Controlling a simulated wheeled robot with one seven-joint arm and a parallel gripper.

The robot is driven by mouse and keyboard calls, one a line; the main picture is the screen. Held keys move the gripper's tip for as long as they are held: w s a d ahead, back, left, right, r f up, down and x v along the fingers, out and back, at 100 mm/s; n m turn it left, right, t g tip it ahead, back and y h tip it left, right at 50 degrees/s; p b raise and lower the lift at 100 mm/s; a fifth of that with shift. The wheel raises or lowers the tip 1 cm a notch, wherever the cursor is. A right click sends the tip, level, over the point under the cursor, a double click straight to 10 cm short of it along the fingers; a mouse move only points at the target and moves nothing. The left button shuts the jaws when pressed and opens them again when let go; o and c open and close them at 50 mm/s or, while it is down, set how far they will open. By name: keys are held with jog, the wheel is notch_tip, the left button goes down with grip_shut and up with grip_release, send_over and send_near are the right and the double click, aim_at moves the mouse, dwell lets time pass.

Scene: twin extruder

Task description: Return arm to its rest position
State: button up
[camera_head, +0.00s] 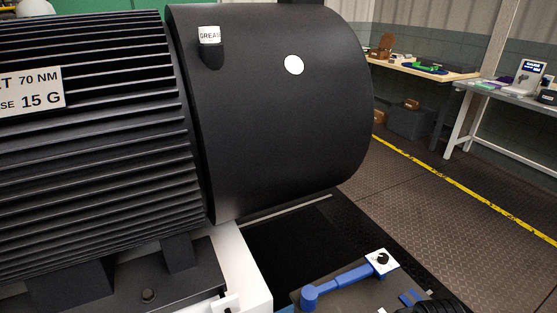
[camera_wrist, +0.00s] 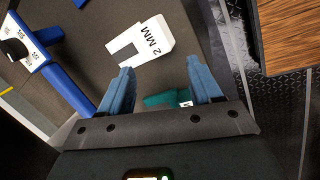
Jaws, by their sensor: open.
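My gripper (camera_wrist: 160,80) shows in the wrist view with its two blue-grey fingers spread wide apart and nothing gripped. It points down over a dark grey surface (camera_wrist: 185,65). A white notched plate marked "2 MM" (camera_wrist: 150,45) lies beyond the fingertips. A teal object (camera_wrist: 162,98) shows between the fingers, partly hidden by the gripper. In the head view, my fingers are not seen; a black ribbed part at the bottom right edge may be my arm.
A blue tool with a white dial head (camera_head: 345,283) lies on the surface in front of a large black motor (camera_head: 90,130) and cylindrical housing (camera_head: 280,110). It also shows in the wrist view (camera_wrist: 65,88). Workbenches (camera_head: 425,68) stand at the back right. The floor between is clear.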

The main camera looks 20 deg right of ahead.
jog(key=s+a+r+m+t, duration=0.2)
jog(key=s+a+m+t, duration=0.25)
jog(key=s, duration=0.25)
jog(key=s+a+r+m+t, duration=0.2)
jog(key=s+a+r+m, duration=0.1)
jog(key=r, duration=0.5)
jog(key=s+a+r+m+t+y, duration=0.1)
jog(key=s+a+r+m+t, duration=0.2)
jog(key=s+a+r, duration=0.2)
jog(key=s+a+r+m+t+y, duration=0.1)
jog(key=s+a+r+m+t, duration=0.2)
jog(key=r, duration=0.8)
jog(key=shift+s+a+m, duration=0.45)
jog(key=shift+a, duration=0.45)
jog(key=shift+f, duration=0.1)
